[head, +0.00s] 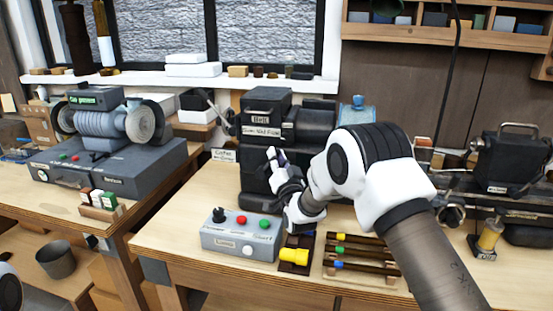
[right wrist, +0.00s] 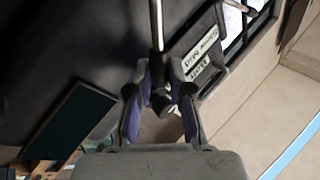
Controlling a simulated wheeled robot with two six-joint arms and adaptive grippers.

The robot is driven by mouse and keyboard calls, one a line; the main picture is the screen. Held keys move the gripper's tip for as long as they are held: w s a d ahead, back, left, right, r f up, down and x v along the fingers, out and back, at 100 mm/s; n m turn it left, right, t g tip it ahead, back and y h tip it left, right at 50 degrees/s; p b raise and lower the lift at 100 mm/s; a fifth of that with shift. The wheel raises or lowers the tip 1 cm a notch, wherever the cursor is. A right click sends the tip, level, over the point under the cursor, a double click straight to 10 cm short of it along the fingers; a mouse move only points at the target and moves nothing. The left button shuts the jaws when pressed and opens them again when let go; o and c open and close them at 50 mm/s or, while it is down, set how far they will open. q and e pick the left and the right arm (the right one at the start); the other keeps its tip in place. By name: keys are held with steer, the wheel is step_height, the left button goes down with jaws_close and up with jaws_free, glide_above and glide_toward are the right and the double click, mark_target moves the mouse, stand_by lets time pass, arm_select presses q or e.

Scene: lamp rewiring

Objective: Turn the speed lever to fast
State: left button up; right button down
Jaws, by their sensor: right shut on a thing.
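The speed lever (right wrist: 157,28) is a thin metal rod with a dark knob (right wrist: 161,103), seen in the right wrist view. My right gripper (right wrist: 159,78) is shut around its knob end, with a purple-blue pad on each side. In the head view my right gripper (head: 276,165) is in front of the black belt machine (head: 257,184), below its "Slow Mid Fast" label (head: 262,131). The lever is hard to make out there, and I cannot tell which setting it points to. My left gripper is out of view.
A grey control box (head: 240,240) with a black knob and coloured buttons stands in front of the machine. A yellow part (head: 294,255) and several dark rods with coloured ends (head: 360,250) lie nearby. A grey grinder (head: 105,150) stands on the left bench.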

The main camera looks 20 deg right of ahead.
steer(key=c, duration=1.3)
jaws_free()
steer(key=shift+f, duration=0.1)
steer(key=v, duration=1.2)
steer(key=shift+s, duration=0.1)
